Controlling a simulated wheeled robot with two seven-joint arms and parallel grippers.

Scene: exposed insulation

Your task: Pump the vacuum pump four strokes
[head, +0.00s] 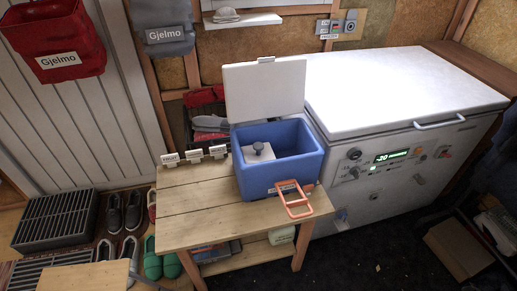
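A blue cooler box (268,178) stands on a wooden table (195,210), its white lid (265,90) open and upright at the back. Inside, on the left, a pale block (262,160) carries a grey round knob (258,148), which looks like the vacuum pump's handle, though I cannot be sure. The rest of the cooler's inside looks empty. An orange handle (293,198) hangs at the cooler's front and sticks out over the table edge. Neither of my grippers shows in the head view.
A white chest freezer (400,85) with a control panel stands close on the right. Several label cards stand at the table's back left, including one card (194,156). Shoes (123,212) lie on the floor at left. The table's left part is clear.

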